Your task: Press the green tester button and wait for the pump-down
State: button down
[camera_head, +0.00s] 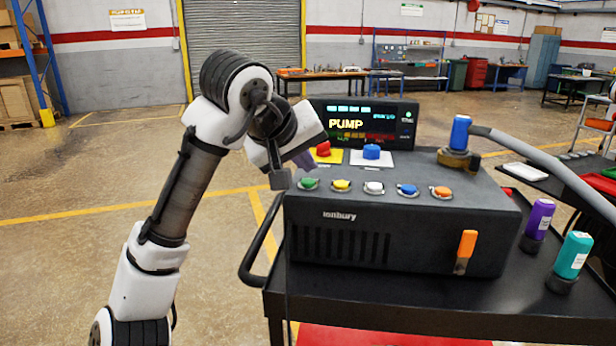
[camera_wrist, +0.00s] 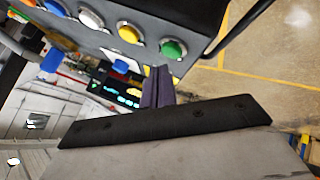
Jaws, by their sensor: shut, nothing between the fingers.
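The tester (camera_head: 380,225) is a dark box on a black cart. The green button (camera_head: 308,183) is at the left end of the row on its sloped front edge. It also shows in the wrist view (camera_wrist: 173,49), uncovered. The tester's screen (camera_head: 360,124) reads "PUMP" in yellow. My gripper (camera_head: 303,160) is above and slightly behind the green button, in front of the screen's left side. In the wrist view its purple-grey fingers (camera_wrist: 158,88) are together and empty, just beside the green button. I cannot tell whether they touch the tester.
Yellow (camera_head: 341,185), white (camera_head: 374,188), blue (camera_head: 407,190) and orange (camera_head: 440,192) buttons continue the row. Behind are a red knob (camera_head: 323,149) and a blue knob (camera_head: 371,151). A blue-capped fitting with a grey hose (camera_head: 540,155) is at right. The cart handle (camera_head: 258,250) juts left.

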aim_at(305, 183)
notch_tip(305, 183, up, 5)
jog(key=p, duration=0.4)
jog(key=shift+p, duration=0.3)
dwell(0.4)
